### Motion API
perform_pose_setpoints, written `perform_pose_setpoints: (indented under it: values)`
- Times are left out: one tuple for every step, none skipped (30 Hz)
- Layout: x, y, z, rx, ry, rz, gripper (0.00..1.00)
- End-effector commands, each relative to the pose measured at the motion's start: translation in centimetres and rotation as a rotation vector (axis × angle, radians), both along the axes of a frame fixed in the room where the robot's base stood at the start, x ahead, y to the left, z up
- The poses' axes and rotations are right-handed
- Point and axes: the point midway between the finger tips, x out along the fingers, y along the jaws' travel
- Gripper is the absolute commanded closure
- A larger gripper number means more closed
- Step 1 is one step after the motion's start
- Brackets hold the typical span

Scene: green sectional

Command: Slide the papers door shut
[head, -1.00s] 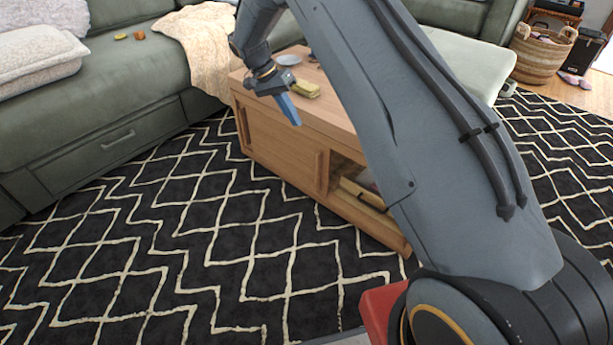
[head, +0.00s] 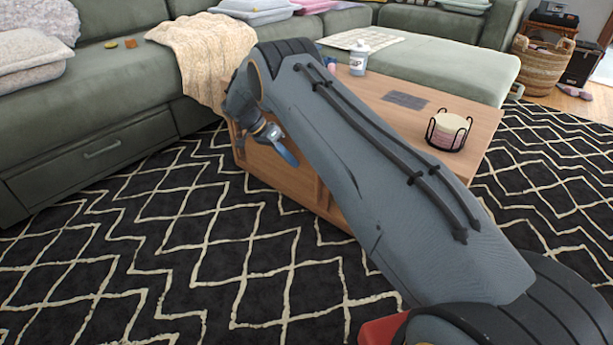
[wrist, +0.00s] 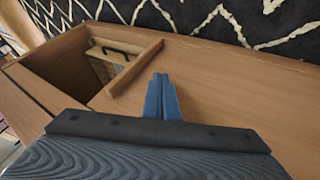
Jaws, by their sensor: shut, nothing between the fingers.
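The wooden coffee table (head: 482,135) has a light wood sliding door (wrist: 215,75) with a raised bar handle (wrist: 134,68). In the wrist view, a dark open compartment (wrist: 62,72) lies left of the handle, so the door stands partly open. Inside is a pale wooden box-like thing with a dark handle (wrist: 118,50); I cannot make out papers. My gripper (wrist: 162,82), with blue fingers, is shut and empty, close to the door face on the panel side of the handle. Contact is unclear. In the head view, my gripper (head: 290,158) is before the table's front, and my arm hides the opening.
A bottle (head: 359,58), a grey flat item (head: 405,100) and a candle in a wire holder (head: 447,131) stand on the tabletop. The green sofa (head: 110,95) with a draped blanket (head: 208,55) is behind and left.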

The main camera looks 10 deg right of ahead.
Motion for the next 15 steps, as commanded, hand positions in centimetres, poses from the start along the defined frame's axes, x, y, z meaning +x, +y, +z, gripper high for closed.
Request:
perform_pose_setpoints:
  values:
    - [-0.1,-0.6,-1.1,0.000,0.001,-0.001,1.00]
    - [-0.2,-1.0,-1.5,0.000,0.002,-0.001,1.00]
    - [-0.4,-1.4,-2.2,0.001,0.000,0.000,1.00]
    - [-0.4,-1.8,-2.6,0.000,0.001,-0.001,1.00]
    - [-0.5,-2.1,-3.1,0.000,0.002,0.000,1.00]
    - [-0.6,-2.6,-3.8,0.001,0.001,0.000,1.00]
    - [-0.8,-2.9,-3.9,0.001,0.001,0.000,1.00]
    - [-1.1,-3.0,-3.6,0.001,0.000,0.001,1.00]
    - [-1.5,-3.2,-3.6,0.001,0.000,0.001,1.00]
    - [-1.8,-3.4,-3.5,0.001,-0.001,0.000,1.00]
    - [-2.0,-3.6,-3.5,0.001,0.000,0.001,1.00]
    - [-2.4,-3.8,-3.5,0.002,0.000,0.001,1.00]
    - [-2.6,-3.9,-3.5,0.002,-0.001,0.001,1.00]
    - [-2.8,-4.1,-3.6,0.002,0.000,0.001,1.00]
    - [-3.1,-4.3,-3.6,0.001,0.001,0.000,1.00]
